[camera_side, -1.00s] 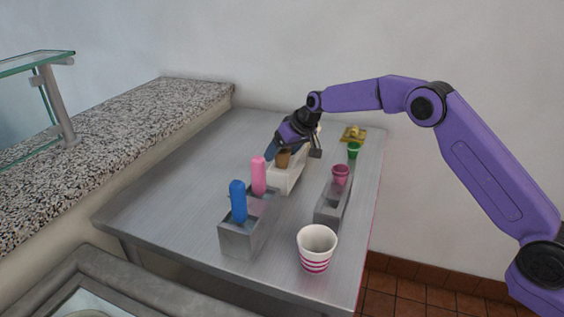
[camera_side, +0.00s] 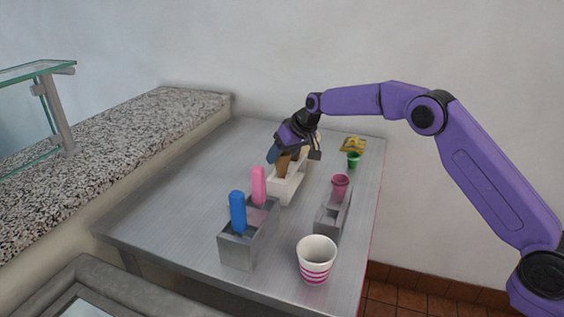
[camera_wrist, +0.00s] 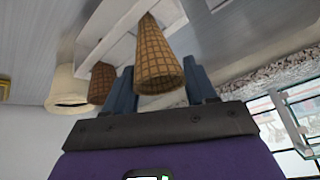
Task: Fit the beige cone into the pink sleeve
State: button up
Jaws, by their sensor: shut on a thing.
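My gripper (camera_side: 283,158) is shut on a brown waffle cone (camera_wrist: 158,60), which also shows in the side view (camera_side: 283,166). The cone's tip is at the white holder (camera_wrist: 118,38), which also stands mid-table in the side view (camera_side: 277,191). I cannot tell whether the tip is clear of it. A darker brown cone (camera_wrist: 102,82) and a pale beige cone (camera_wrist: 66,90) stand beside the held cone in the wrist view, outside my fingers. The pink sleeve (camera_side: 340,183) stands upright in a grey holder to the right. Its inside is barely visible.
A green sleeve (camera_side: 353,160) and a yellow object (camera_side: 353,145) lie behind the pink sleeve. A grey block (camera_side: 240,250) with blue (camera_side: 238,211) and pink (camera_side: 258,184) rounded sticks stands in front left. A striped paper cup (camera_side: 316,260) stands near the front edge. The left table area is bare.

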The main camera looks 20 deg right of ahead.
notch_tip(320, 180, up, 7)
jog(key=s+d+r, duration=0.7)
jog(key=s+d, duration=0.4)
jog(key=s, duration=0.2)
jog(key=shift+s+r, duration=0.15)
jog(key=shift+f, duration=2.9)
jog(key=shift+f, duration=4.1)
jog(key=o, duration=1.1)
